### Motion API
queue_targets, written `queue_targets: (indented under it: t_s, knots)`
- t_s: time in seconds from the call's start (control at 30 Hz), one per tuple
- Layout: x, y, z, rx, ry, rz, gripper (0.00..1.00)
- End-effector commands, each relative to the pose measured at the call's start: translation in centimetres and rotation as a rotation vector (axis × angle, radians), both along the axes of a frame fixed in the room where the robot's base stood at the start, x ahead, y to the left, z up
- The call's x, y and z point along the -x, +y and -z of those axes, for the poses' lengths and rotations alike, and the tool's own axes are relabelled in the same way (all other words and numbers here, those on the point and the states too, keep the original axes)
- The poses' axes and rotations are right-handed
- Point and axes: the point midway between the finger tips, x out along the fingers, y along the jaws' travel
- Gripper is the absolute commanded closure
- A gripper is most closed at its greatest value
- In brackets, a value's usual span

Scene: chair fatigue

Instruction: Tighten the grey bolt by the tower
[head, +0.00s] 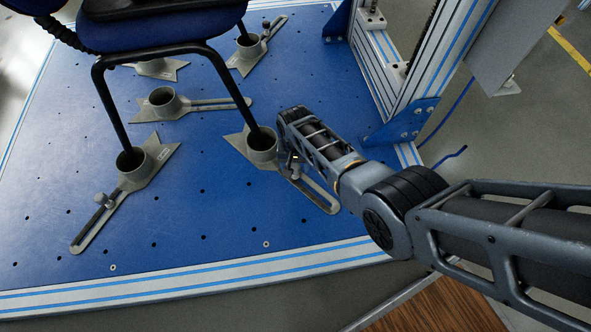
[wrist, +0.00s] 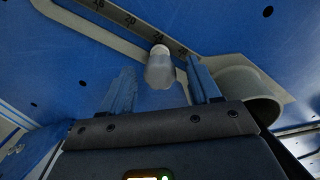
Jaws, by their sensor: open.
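The grey bolt (wrist: 160,72) shows in the wrist view as a pale, rounded head standing on the slotted arm of a metal foot holder. In the head view the bolt (head: 295,161) is beside my arm, on the holder (head: 322,196) nearest the tower (head: 388,58). My gripper (wrist: 161,68) is open, its two fingers apart with the bolt showing between them. I cannot tell whether they touch it. The holder's cup (wrist: 243,88) is just right of the right finger. In the head view I cannot make out the fingers by my arm.
A chair (head: 160,25) stands with its black legs in holder cups on the blue plate (head: 200,225). Another slotted holder (head: 150,165) with its own bolt (head: 103,200) lies front left. The tower rises behind my arm. The plate's front is mostly clear.

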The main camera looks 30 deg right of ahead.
Motion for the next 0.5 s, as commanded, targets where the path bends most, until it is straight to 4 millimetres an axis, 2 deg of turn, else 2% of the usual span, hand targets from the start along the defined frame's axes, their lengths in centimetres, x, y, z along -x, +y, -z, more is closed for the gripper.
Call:
queue_targets:
  t_s: [0.37, 0.5]
  knots:
    - [-0.01, -0.02, -0.01, 0.0, 0.0, -0.051, 0.38]
    - [0.0, -0.07, -0.01, 0.001, 0.0, -0.181, 0.38]
